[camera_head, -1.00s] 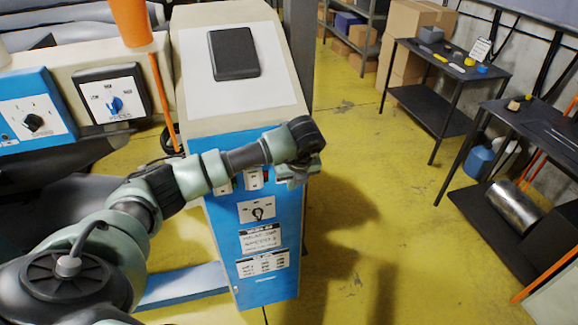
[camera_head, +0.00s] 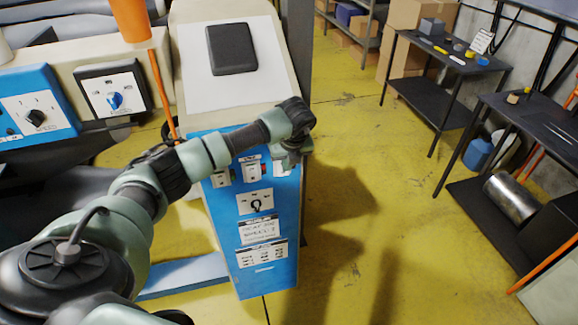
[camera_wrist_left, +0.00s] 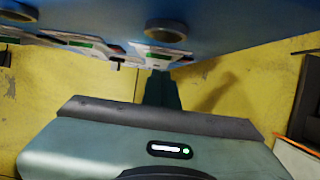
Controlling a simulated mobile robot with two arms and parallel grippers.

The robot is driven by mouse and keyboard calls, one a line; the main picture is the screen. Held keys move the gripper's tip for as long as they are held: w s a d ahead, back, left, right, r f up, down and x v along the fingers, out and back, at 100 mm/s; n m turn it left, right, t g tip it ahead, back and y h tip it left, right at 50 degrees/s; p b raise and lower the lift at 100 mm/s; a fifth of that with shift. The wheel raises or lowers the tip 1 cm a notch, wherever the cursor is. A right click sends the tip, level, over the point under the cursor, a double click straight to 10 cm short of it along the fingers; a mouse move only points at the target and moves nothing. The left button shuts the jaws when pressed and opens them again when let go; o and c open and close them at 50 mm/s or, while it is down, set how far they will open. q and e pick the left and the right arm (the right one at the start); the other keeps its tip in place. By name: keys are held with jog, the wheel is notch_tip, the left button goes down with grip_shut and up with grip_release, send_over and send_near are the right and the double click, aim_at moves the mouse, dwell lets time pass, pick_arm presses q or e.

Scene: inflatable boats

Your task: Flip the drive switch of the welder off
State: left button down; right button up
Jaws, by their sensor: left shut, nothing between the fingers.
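The welder's blue control cabinet (camera_head: 265,275) stands in the middle of the head view. Small switch plates sit in a row near the top of its front: a left one (camera_head: 220,178), a middle one (camera_head: 252,172), and a right one partly hidden behind my gripper. I cannot read which is the drive switch. My left gripper (camera_head: 290,158) is at the upper right of this front, close to the right plate; contact cannot be told. In the left wrist view its shut, empty fingers (camera_wrist_left: 161,92) are beside the panel's switch plates (camera_wrist_left: 158,54). My right gripper is out of view.
A rotary knob (camera_head: 256,205) and labels sit below the switches. A blue box with a dial (camera_head: 35,115) and a dark-framed dial panel (camera_head: 114,98) are at the left. Black tables (camera_head: 440,105) stand at the right. The yellow floor between is clear.

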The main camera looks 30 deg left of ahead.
pick_arm(q)
jog(key=shift+a+r+p, duration=0.15)
jog(key=shift+r+p, duration=0.2)
jog(key=shift+r, duration=0.4)
jog(key=shift+a+f, duration=0.1)
jog(key=shift+a, duration=0.05)
